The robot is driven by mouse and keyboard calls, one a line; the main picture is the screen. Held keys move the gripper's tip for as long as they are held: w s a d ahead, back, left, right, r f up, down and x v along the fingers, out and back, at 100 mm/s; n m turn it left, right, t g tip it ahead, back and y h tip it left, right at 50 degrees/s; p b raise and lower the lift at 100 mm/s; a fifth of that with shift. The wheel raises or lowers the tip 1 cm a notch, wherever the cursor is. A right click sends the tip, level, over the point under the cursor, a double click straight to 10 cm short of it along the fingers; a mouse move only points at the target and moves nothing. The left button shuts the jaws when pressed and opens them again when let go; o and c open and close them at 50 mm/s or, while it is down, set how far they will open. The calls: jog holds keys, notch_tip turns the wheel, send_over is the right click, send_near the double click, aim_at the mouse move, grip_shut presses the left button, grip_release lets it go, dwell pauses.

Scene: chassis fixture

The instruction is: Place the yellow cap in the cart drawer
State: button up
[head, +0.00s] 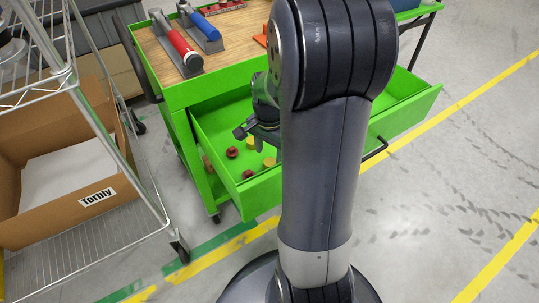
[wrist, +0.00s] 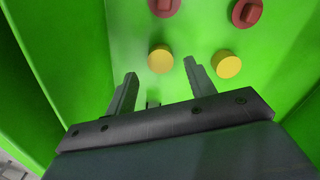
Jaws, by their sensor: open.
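The green cart drawer (head: 412,115) is pulled open; its green floor also shows in the wrist view (wrist: 130,30). Two yellow caps lie in it: one yellow cap (wrist: 160,60) is just beyond and between my fingertips, and another yellow cap (wrist: 227,65) is to the right of my right finger. In the head view yellow caps (head: 251,142) (head: 269,162) also show on the drawer floor. My gripper (wrist: 160,72) is open with nothing held, over the drawer. In the head view my gripper (head: 259,143) is partly hidden by my arm.
Two red caps (wrist: 163,6) (wrist: 247,12) lie in the drawer beyond the yellow ones. The cart's wooden top (head: 225,35) holds a red-handled tool (head: 184,50) and a blue-handled tool (head: 204,32). A wire rack with a cardboard box (head: 60,215) stands at left. Floor at right is clear.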

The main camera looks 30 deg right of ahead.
aim_at(269, 162)
notch_tip(269, 162, up, 8)
jog(key=p, duration=0.1)
jog(key=shift+p, duration=0.4)
jog(key=shift+f, duration=0.1)
